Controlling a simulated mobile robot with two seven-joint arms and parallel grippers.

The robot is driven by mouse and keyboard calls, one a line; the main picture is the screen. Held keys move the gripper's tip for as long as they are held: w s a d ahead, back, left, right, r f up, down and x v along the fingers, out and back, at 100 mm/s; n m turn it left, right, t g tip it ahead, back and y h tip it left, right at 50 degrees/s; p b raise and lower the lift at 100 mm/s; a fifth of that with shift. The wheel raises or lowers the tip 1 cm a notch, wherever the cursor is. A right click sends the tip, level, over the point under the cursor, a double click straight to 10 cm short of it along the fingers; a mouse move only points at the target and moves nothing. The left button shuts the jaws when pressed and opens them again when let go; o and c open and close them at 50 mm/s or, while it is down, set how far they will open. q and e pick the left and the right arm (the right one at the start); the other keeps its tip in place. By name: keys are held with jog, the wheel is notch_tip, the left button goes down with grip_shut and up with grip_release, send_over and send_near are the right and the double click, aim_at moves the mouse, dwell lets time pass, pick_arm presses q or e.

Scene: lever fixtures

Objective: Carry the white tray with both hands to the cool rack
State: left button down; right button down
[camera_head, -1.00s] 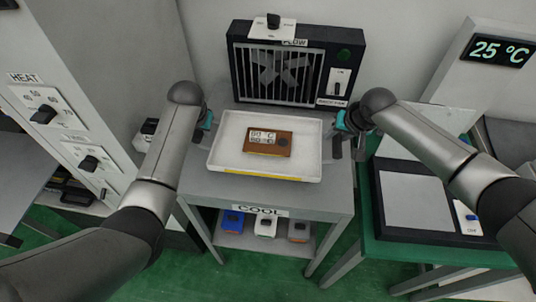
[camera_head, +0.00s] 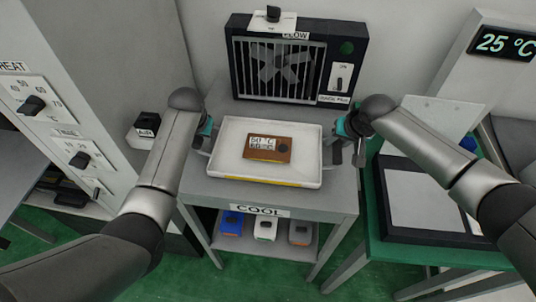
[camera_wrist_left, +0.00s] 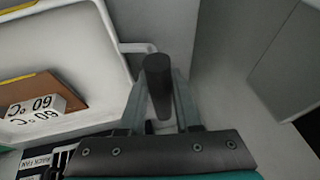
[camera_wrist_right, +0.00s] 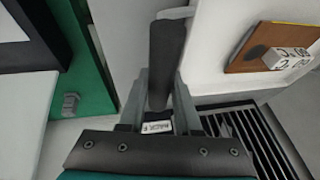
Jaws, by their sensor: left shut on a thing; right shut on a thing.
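The white tray (camera_head: 268,181) is level at the cool rack (camera_head: 340,200), the grey table labelled COOL. In the head view it appears over the tabletop; I cannot tell whether it touches. A brown block (camera_head: 283,150) with a white label lies in the tray. My left gripper (camera_head: 205,135) is at the tray's left side, shut on a dark handle (camera_wrist_left: 158,85). My right gripper (camera_head: 345,135) is at the right side, shut on the other dark handle (camera_wrist_right: 165,60). The tray also shows in the left wrist view (camera_wrist_left: 100,60) and the right wrist view (camera_wrist_right: 215,60).
A fan box (camera_head: 357,50) with a grille stands at the back of the rack. Several small blocks sit on the lower shelf (camera_head: 263,244). A green table (camera_head: 365,240) with a dark-framed panel stands right. A HEAT cabinet (camera_head: 100,100) stands left.

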pick_arm(q)
jog(key=shift+a+f, duration=0.1)
jog(key=shift+f, duration=0.15)
pick_arm(e)
jog(key=shift+d+f, duration=0.1)
jog(key=shift+f, duration=0.2)
pick_arm(q)
jog(key=c, duration=0.6)
grip_release()
pick_arm(e)
jog(key=c, duration=0.6)
grip_release()
pick_arm(q)
jog(key=shift+r, duration=0.1)
pick_arm(e)
jog(key=shift+r, duration=0.1)
pick_arm(q)
jog(key=v, duration=1.2)
pick_arm(e)
jog(key=v, duration=1.2)
jog(key=shift+s, duration=0.1)
